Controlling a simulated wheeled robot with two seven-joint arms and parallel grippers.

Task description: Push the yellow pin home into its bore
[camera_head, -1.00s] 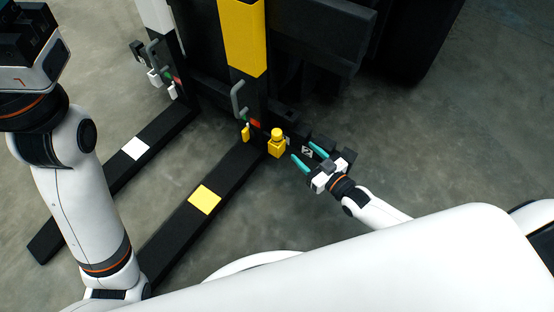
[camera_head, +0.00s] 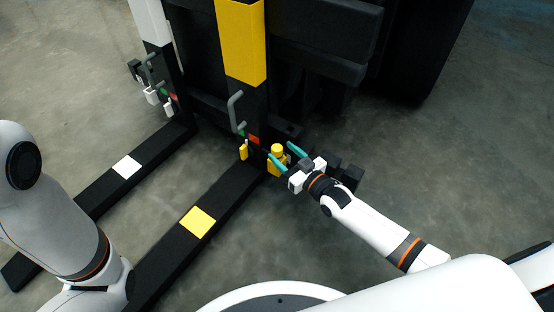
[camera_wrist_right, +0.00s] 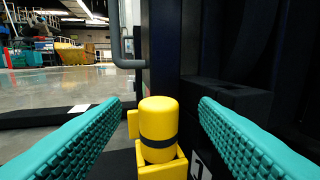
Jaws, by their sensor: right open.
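A yellow pin with a rounded top stands upright in a yellow block-like holder, beside the black mast foot. It shows in the head view (camera_head: 277,149) and in the right wrist view (camera_wrist_right: 158,118), where a black band rings it. The holder's square rim (camera_wrist_right: 165,171) surrounds its lower part, so the bottom of the pin is hidden. My right gripper (camera_head: 280,149) is open, its teal fingers on either side of the pin. In the wrist view the pin stands between the fingers, with gaps on both sides. My left gripper is out of view.
A black fork with a yellow patch (camera_head: 195,221) runs toward me, parallel to one with a white patch (camera_head: 127,166). Black mast parts stand behind. Concrete floor is clear at right.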

